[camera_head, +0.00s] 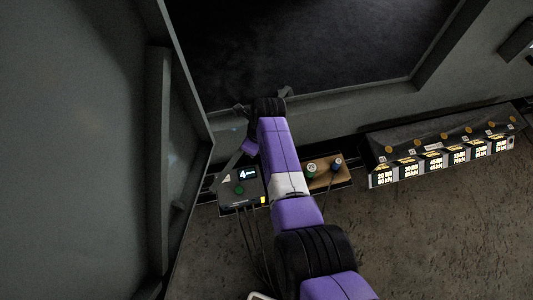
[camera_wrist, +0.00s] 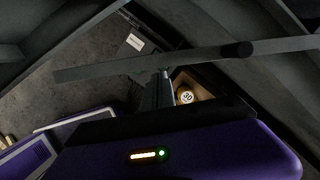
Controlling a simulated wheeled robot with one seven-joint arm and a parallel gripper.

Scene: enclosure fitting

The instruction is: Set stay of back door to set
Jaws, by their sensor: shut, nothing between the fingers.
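A grey door panel (camera_head: 90,150) stands open on the left in the head view; I take it for the back door. In the head view my purple arm (camera_head: 280,145) reaches to the enclosure's opening, and the fingertips are hard to make out.
A row of labelled bins (camera_head: 440,160) stands to the right. The rough floor (camera_head: 440,240) at lower right is clear.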

